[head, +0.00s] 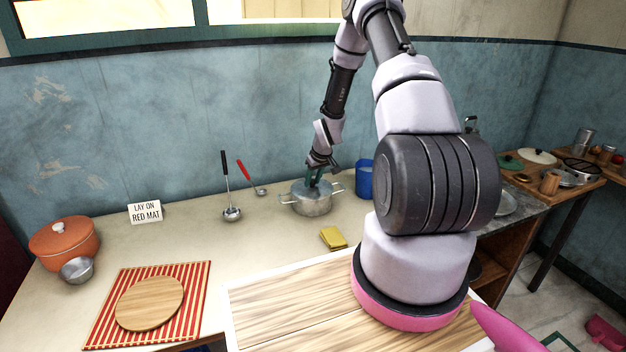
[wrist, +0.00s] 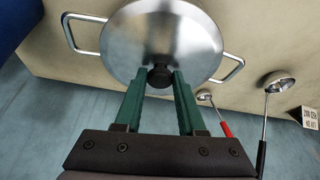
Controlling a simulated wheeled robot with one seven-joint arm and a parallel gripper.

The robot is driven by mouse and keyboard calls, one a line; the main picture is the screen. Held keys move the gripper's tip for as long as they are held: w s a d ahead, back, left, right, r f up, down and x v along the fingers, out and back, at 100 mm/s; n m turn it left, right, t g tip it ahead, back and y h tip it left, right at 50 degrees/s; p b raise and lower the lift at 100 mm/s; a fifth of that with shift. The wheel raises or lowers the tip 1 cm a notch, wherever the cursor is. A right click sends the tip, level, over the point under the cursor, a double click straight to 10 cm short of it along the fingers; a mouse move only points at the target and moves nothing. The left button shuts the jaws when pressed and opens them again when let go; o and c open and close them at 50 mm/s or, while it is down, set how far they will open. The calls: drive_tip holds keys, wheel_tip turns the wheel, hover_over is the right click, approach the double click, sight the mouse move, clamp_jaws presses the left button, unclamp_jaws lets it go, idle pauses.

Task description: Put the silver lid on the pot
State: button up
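The silver lid (wrist: 165,35) is a round metal disc with a black knob (wrist: 160,77). It covers the mouth of the silver pot (head: 312,203), whose two loop handles stick out on either side in both views. My gripper (wrist: 160,76) has its green fingers on both sides of the knob, apparently touching it. In the head view my gripper (head: 315,181) points down over the pot. The pot's inside is hidden, and I cannot tell whether the lid's rim rests fully on the pot.
A blue container (head: 364,180) stands close right of the pot. Two ladles (head: 231,213) (head: 261,192) lie to its left, and a yellow sponge (head: 333,238) lies in front. An orange pot (head: 65,242), metal bowl (head: 77,270) and striped mat (head: 196,300) with a round board are farther left.

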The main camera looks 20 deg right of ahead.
drive_tip(key=o, duration=0.4)
drive_tip(key=shift+r, duration=0.1)
drive_tip(key=s+a+r+m, duration=0.1)
drive_tip(key=s+r, duration=0.4)
drive_tip(key=r, duration=0.7)
drive_tip(key=s+a+r+m+t+h, duration=0.15)
drive_tip(key=s+r, duration=0.25)
drive_tip(key=r, duration=0.7)
drive_tip(key=s+a+r+g+y, duration=0.15)
drive_tip(key=s+r, duration=0.35)
drive_tip(key=r, duration=0.7)
drive_tip(key=s+a+r+m, duration=0.1)
drive_tip(key=s+a+r, duration=0.1)
drive_tip(key=s+r, duration=0.2)
drive_tip(key=s+a+r+m+t+y, duration=0.1)
drive_tip(key=s+a+r, duration=0.1)
drive_tip(key=s, duration=0.8)
drive_tip(key=s+a+r+m+t, duration=0.1)
drive_tip(key=s+a+r, duration=0.2)
drive_tip(key=s+r, duration=0.2)
drive_tip(key=shift+s+r+m, duration=0.2)
drive_tip(key=shift+s, duration=0.3)
drive_tip(key=shift+s+r+m, duration=0.15)
drive_tip(key=shift+s, duration=0.3)
